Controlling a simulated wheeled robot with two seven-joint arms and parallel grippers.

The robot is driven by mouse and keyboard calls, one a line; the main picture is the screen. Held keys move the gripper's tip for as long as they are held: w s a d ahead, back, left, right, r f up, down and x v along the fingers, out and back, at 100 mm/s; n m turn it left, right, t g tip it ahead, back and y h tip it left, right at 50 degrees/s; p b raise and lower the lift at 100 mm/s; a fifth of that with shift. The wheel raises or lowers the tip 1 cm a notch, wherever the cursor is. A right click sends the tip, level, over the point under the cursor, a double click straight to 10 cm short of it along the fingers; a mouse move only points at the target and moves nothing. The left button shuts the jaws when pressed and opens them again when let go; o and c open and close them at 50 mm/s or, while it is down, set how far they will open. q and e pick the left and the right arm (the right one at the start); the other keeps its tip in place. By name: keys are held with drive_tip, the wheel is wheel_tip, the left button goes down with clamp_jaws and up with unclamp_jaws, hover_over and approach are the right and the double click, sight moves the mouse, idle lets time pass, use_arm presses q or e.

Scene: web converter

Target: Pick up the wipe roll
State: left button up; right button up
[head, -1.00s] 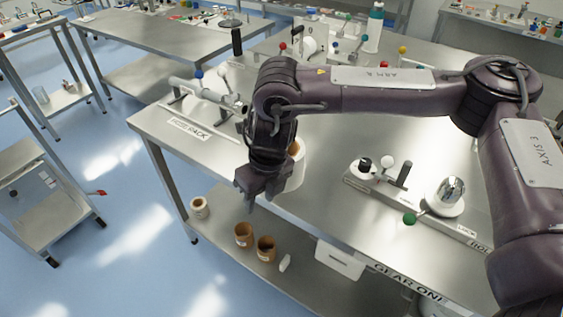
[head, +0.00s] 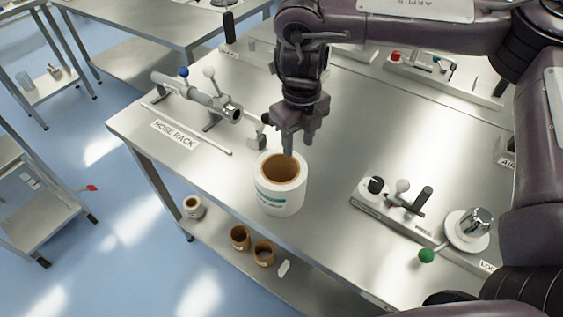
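The wipe roll (head: 281,200), white with green print and a brown core, stands upright on the steel table near its front edge. The finger gap is not clear from this angle. The roll rests on the table. My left gripper is not in view.
A hose rack (head: 197,97) with its label plate is to the left of the roll. A lever fixture (head: 395,200) and a chrome knob (head: 470,225) are to the right. Smaller rolls (head: 240,238) sit on the lower shelf. The tabletop between is clear.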

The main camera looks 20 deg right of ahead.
sight(297, 158)
drive_tip(key=shift+w+f, duration=0.2)
drive_tip(key=shift+f, duration=0.6)
drive_tip(key=shift+s+a+f+p, duration=0.1)
drive_tip(key=shift+s+f+p, duration=0.1)
drive_tip(key=shift+s+f, duration=0.25)
drive_tip(key=shift+s+a+f+p, duration=0.1)
drive_tip(key=shift+s+f+p, duration=0.1)
drive_tip(key=shift+f, duration=0.45)
wheel_tip(297, 158, down, 3)
drive_tip(key=shift+w+d+r+p, duration=0.1)
drive_tip(key=shift+r+p, duration=0.05)
drive_tip(key=shift+p, duration=0.3)
drive_tip(key=shift+w+f, duration=0.1)
drive_tip(key=shift+f, duration=0.4)
drive_tip(key=c, duration=0.7)
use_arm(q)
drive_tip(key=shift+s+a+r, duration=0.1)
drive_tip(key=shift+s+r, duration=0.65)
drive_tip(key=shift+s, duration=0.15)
use_arm(e)
clamp_jaws()
